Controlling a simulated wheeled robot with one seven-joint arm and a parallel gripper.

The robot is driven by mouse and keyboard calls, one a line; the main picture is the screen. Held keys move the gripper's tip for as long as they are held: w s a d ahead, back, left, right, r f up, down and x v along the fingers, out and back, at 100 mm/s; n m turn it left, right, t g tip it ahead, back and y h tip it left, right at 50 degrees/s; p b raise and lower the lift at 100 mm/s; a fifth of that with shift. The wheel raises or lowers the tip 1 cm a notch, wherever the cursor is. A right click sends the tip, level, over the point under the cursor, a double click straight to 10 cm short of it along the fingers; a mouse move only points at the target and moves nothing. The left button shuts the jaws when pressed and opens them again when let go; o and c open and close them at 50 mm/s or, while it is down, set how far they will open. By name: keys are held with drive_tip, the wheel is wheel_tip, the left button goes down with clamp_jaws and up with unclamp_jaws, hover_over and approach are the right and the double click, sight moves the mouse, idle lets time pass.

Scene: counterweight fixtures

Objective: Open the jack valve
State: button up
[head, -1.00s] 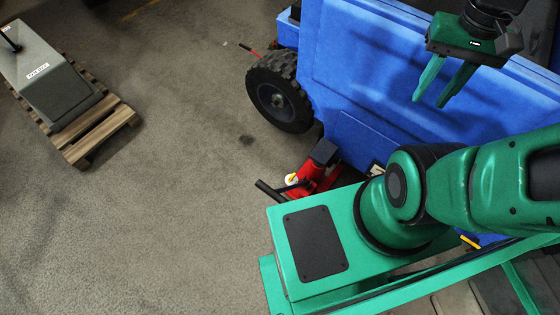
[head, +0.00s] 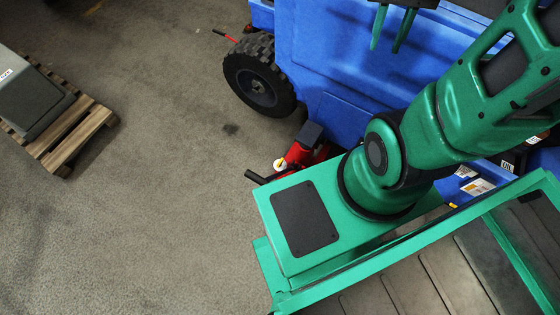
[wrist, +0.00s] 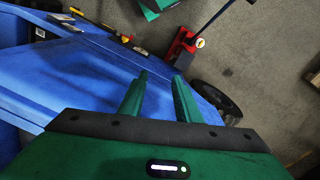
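The red jack (head: 298,157) stands on the floor beside the blue vehicle, partly hidden behind my green base. A small round white part with a yellow pointer, apparently the valve (head: 280,164), is on its side near a black handle. In the wrist view, the jack (wrist: 181,46) and the white and yellow valve (wrist: 200,43) show near the top, beyond my fingertips. My gripper (head: 386,48) is over the blue vehicle, up and right of the jack in the head view and well apart from it. Its two green fingers (wrist: 160,76) are apart with nothing between them.
The blue vehicle (head: 330,60) with a black wheel (head: 259,76) blocks the area behind the jack. A wooden pallet (head: 62,150) with a grey weight (head: 30,100) stands at the far left. The floor (head: 160,200) between is clear.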

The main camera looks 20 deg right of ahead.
drive_tip(key=w+a+f, duration=0.1)
drive_tip(key=w+f, duration=1.2)
drive_tip(key=w, duration=0.2)
drive_tip(key=w+a+f+m, duration=0.1)
drive_tip(key=w+a+f, duration=0.15)
drive_tip(key=f, duration=0.55)
drive_tip(key=w+a+f, duration=0.2)
drive_tip(key=w+f, duration=0.2)
drive_tip(key=f, duration=0.3)
drive_tip(key=m, duration=0.3)
hover_over(280, 161)
wheel_tip(280, 161, down, 39)
drive_tip(key=shift+y, duration=0.4)
wheel_tip(280, 161, down, 10)
drive_tip(key=shift+s+r, duration=0.1)
clamp_jaws()
